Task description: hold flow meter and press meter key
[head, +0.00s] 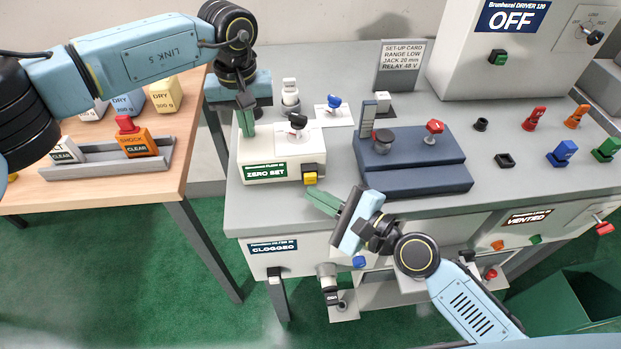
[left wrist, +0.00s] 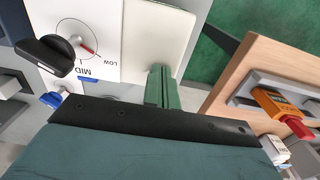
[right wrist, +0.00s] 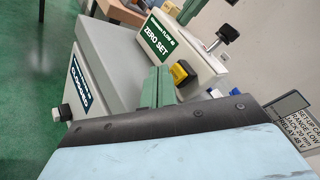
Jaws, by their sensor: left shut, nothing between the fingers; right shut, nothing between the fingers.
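The flow meter (head: 268,155) is a white box with a green ZERO SET display (head: 265,171), at the left end of the grey bench. A black knob (head: 297,121) stands on its top, with a dial in the left wrist view (left wrist: 78,48). The yellow key (head: 311,178) on a black base sits at its front right corner; it also shows in the right wrist view (right wrist: 182,75). My left gripper (head: 247,124) is shut and empty at the meter's back left edge; contact is unclear. My right gripper (head: 318,201) is shut and empty, just in front of and below the key.
A navy block (head: 415,178) with a red knob stands right of the meter. A blue knob (head: 334,102) and a set-up card (head: 399,66) are behind. A wooden table (head: 100,190) with a grey tray is at left. The CLOGGED unit (head: 272,258) hangs below the bench edge.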

